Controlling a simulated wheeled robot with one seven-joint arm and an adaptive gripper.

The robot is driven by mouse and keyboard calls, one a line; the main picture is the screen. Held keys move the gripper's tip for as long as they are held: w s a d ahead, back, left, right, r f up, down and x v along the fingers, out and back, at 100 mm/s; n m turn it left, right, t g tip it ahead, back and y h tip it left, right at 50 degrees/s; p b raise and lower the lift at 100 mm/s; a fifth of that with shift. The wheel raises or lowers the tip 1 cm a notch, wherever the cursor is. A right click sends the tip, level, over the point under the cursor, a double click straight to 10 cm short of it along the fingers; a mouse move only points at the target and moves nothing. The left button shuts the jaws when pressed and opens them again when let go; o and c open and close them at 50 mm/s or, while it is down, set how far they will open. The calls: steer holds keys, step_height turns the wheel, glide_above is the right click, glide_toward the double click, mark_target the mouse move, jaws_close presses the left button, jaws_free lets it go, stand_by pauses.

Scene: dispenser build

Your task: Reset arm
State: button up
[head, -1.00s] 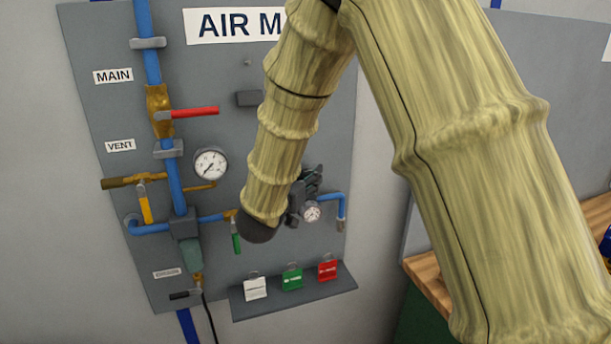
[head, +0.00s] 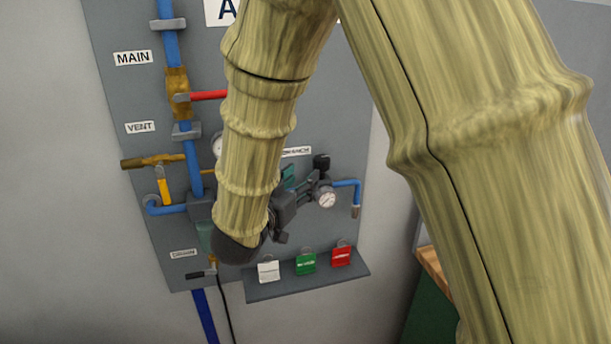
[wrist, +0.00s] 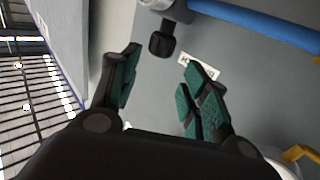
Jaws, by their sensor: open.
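My gripper (wrist: 158,92) is open in the wrist view, its teal-padded fingers apart with nothing between them. A black knob (wrist: 161,44) and a label, partly hidden by a finger, lie beyond the fingertips. In the head view my gripper (head: 300,183) is in front of the grey panel (head: 110,80), close to a small gauge (head: 328,199) and a black knob (head: 321,162). My arm covers the middle of the panel and part of the large gauge. Whether the fingers touch anything cannot be told.
A red lever (head: 208,95), a brass vent valve (head: 150,161) and a yellow handle (head: 165,191) are on the left pipe (head: 192,165). White (head: 268,272), green (head: 306,264) and red tags (head: 342,257) stand on the lower shelf (head: 300,284). A wooden bench edge is at right.

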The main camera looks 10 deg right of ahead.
steer(key=shift+s, duration=0.1)
steer(key=s+d+f+n+g+y+b, duration=0.1)
steer(key=s+f+n+y, duration=0.15)
steer(key=f, duration=0.95)
steer(key=s+d+f+n+g+y+b, duration=0.1)
steer(key=s+d+f+g+y+b, duration=0.15)
steer(key=f, duration=1.05)
steer(key=s+d+f+n+g+y, duration=0.1)
steer(key=s+f+n+y, duration=0.15)
steer(key=f, duration=0.95)
steer(key=s+d+f+n+g+y+b, duration=0.1)
steer(key=s+f+g+y+b, duration=0.2)
steer(key=s+f, duration=1.1)
steer(key=s+d+f+g+y, duration=0.1)
steer(key=s+f+g, duration=0.2)
steer(key=s, duration=0.6)
steer(key=s+d+f+n+g, duration=0.1)
steer(key=s+f+g, duration=0.2)
steer(key=s+f, duration=0.3)
steer(key=s+b, duration=0.1)
steer(key=s, duration=0.2)
steer(key=shift+d+f+y, duration=0.2)
steer(key=shift+f+y, duration=0.15)
